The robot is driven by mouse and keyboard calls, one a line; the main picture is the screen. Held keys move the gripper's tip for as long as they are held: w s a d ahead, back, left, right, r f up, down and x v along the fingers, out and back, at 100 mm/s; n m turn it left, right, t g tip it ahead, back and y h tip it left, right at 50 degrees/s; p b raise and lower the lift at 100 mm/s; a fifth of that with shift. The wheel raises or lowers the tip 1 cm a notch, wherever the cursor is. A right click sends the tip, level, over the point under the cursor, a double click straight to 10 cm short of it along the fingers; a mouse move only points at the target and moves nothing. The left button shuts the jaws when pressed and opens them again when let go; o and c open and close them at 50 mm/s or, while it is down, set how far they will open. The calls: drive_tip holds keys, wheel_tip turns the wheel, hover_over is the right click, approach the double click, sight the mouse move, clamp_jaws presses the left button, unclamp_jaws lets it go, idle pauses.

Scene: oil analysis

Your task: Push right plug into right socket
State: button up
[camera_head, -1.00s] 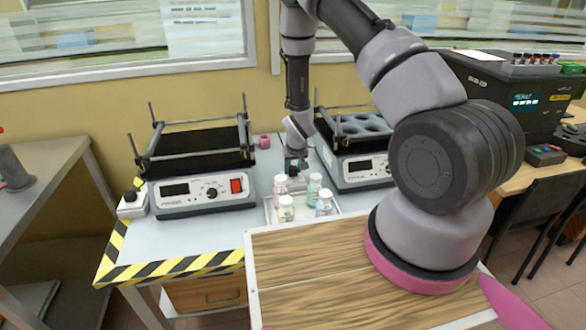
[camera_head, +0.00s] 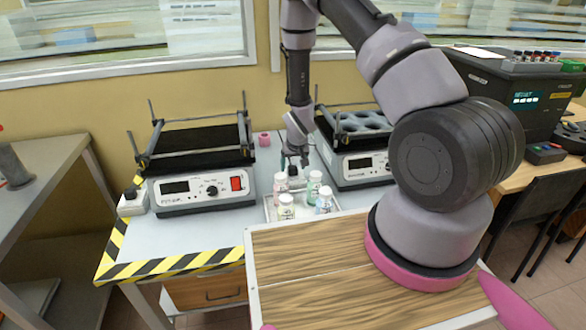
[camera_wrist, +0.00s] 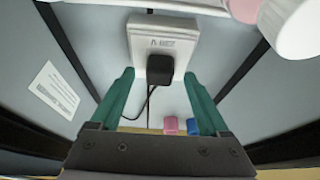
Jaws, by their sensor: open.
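In the wrist view the right socket (camera_wrist: 146,36) is a white block on the grey table. The right plug (camera_wrist: 160,69) is black and sits at the socket's face with its cord hanging behind. I cannot tell how deep it is in. My gripper (camera_wrist: 158,75) is open, with one green finger on each side of the plug and a gap to it. In the head view my gripper (camera_head: 297,158) is between the two shaker machines, low over the table; the plug is a small dark spot there and the socket is mostly hidden.
Just in front, a tray (camera_head: 270,214) holds several capped bottles (camera_head: 286,207). The left shaker (camera_head: 203,190) and right shaker (camera_head: 362,168) flank my gripper. A left socket (camera_head: 132,204) stands at the table's left side. Pink (camera_wrist: 171,124) and blue caps lie behind the plug.

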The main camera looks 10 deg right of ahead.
drive_tip(key=v, duration=0.9)
drive_tip(key=s+d+r+m+t+y, duration=0.1)
drive_tip(key=s+d+r, duration=0.1)
drive_tip(key=r, duration=1.1)
drive_tip(key=s+d+r+m, duration=0.2)
drive_tip(key=s+r, duration=0.1)
drive_tip(key=r, duration=1)
drive_tip(key=s+d+r+m+t+y, duration=0.1)
drive_tip(key=s+r, duration=1.5)
drive_tip(key=s, duration=0.4)
drive_tip(key=shift+s+d+r+t, duration=0.2)
drive_tip(key=shift+d+r+t, duration=0.2)
